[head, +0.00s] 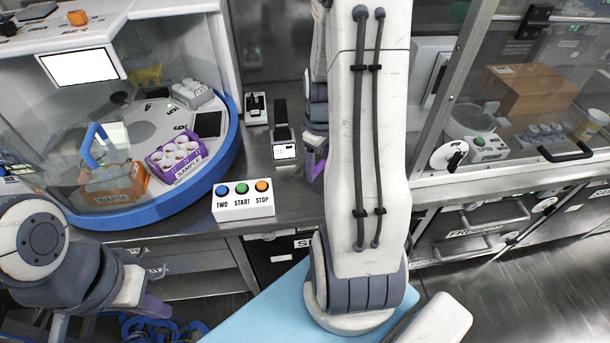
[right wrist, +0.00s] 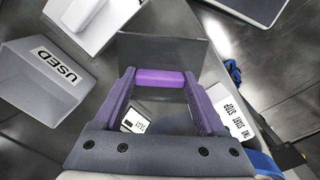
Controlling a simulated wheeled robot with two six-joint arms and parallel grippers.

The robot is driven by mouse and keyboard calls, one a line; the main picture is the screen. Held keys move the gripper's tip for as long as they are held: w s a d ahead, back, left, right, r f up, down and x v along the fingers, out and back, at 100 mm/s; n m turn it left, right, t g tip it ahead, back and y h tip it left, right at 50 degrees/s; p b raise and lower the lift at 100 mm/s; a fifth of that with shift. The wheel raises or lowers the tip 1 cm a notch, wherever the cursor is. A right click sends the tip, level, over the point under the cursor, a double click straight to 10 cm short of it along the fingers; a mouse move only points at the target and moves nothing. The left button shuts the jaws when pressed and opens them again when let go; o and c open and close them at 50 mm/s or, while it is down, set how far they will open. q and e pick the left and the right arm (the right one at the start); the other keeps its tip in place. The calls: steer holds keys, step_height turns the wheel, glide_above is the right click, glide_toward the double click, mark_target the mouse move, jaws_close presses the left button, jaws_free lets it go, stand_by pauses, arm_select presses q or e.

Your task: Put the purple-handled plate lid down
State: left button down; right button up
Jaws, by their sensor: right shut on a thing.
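The purple-handled plate lid is in the right wrist view: its purple bar handle (right wrist: 160,78) lies between my right gripper's (right wrist: 160,90) two purple fingers, which are shut on it. The lid's dark flat plate (right wrist: 185,50) shows beyond the fingertips. I cannot tell whether it touches the surface below. In the head view my right arm hides the lid and most of the gripper; only a bit of purple finger (head: 314,166) shows beside the arm, over the steel bench. My left gripper (head: 152,306) is at the lower left, mostly hidden, away from the lid.
A grey bin labelled USED (right wrist: 45,85) stands near the lid. A white TWO/START/STOP button box (head: 244,203) sits at the bench's front edge. A small display device (head: 285,152) is close to the right gripper. The blue-rimmed round machine (head: 215,165) holds a purple SAMPLE rack (head: 178,157).

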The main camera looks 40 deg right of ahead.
mark_target(305, 175)
steer(key=w+f, duration=0.1)
steer(key=w+a+f, duration=0.1)
steer(key=w, duration=0.1)
steer(key=shift+w+a+f, duration=0.1)
steer(key=shift+w, duration=0.1)
steer(key=shift+w+f, duration=0.1)
steer(key=shift+f, duration=1.95)
steer(key=shift+f, duration=0.2)
steer(key=o, duration=1.3)
steer(key=shift+c, duration=0.2)
steer(key=shift+r, duration=0.1)
